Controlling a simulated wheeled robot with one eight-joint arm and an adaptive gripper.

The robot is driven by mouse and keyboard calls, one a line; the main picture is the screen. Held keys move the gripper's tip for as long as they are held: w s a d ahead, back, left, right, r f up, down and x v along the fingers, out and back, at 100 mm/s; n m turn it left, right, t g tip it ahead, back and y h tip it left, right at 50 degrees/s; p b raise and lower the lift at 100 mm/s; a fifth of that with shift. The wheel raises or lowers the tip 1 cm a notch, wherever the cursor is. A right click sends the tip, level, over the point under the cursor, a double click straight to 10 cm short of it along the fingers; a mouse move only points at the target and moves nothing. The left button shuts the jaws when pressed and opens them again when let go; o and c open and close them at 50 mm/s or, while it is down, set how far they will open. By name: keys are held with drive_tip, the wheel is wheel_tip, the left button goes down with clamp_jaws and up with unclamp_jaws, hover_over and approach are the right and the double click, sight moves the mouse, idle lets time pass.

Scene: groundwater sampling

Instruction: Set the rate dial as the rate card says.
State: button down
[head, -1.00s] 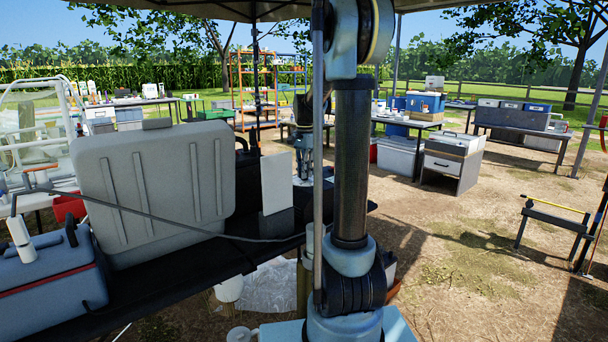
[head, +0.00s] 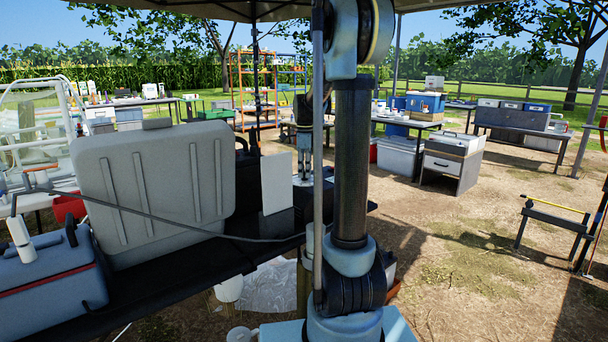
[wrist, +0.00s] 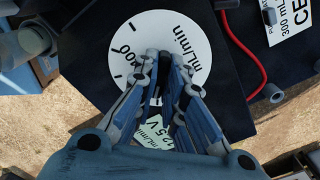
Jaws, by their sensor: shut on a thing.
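The rate dial's white face (wrist: 190,30) shows in the wrist view, with "mL/min", "400" and several black tick marks. I cannot tell where the pointer stands. A white card (wrist: 294,22) at the upper right, partly cut off, reads "300 mL/" and more. In the head view my gripper (head: 304,172) points down at the dark box behind a blank-looking white card (head: 276,184).
A red cable (wrist: 240,45) runs right of the dial. In the head view a large grey case (head: 150,190) and a blue cooler (head: 48,280) fill the left of the black table.

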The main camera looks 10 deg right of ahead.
drive_tip(key=m, duration=0.6)
drive_tip(key=shift+w+m, duration=0.1)
drive_tip(key=shift+m, duration=1.6)
drive_tip(key=shift+m, duration=1.6)
drive_tip(key=c, duration=1.6)
unclamp_jaws()
drive_tip(key=shift+r, duration=0.1)
wheel_tip(320, 180, up, 12)
drive_tip(key=shift+f, duration=0.2)
